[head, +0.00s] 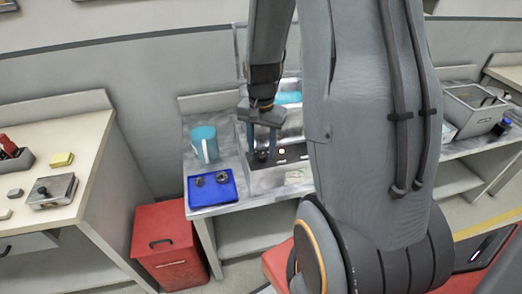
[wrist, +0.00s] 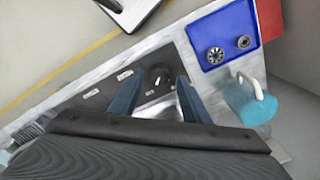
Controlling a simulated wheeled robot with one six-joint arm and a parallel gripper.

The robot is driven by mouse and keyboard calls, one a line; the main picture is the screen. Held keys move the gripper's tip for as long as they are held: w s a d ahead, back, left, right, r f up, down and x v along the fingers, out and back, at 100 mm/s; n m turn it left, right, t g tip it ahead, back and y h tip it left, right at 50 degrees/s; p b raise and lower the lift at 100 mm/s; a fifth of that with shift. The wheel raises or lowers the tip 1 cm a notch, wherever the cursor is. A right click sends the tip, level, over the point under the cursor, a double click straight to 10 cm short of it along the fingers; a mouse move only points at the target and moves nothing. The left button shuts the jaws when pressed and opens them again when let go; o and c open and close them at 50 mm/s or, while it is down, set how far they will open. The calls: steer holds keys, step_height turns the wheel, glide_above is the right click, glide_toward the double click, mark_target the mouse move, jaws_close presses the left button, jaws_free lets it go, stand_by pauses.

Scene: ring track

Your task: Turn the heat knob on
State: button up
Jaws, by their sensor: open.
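The heat knob (wrist: 158,73) is a round black dial with a light mark, on the dark panel of a metal machine (head: 270,181) on the bench. My gripper (wrist: 157,84) is open, with one blue-grey finger on each side of the knob in the wrist view. In the head view my gripper (head: 263,147) points down at the panel, its fingers beside the dark knob (head: 262,155). I cannot tell whether the fingers touch it. A small white light (head: 282,151) shows on the panel to the right.
Small switches (wrist: 124,75) sit beside the knob. A red chest (head: 168,243) stands on the floor between two benches.

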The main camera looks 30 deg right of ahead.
mark_target(261, 154)
steer(key=shift+r+b, duration=0.6)
steer(key=shift+r, duration=2.5)
steer(key=shift+a, duration=0.1)
steer(key=s+a+n+t+b, duration=0.1)
steer(key=s+a+n, duration=0.7)
steer(key=a+n, duration=0.2)
steer(key=a, duration=0.2)
steer(key=shift+a, duration=0.35)
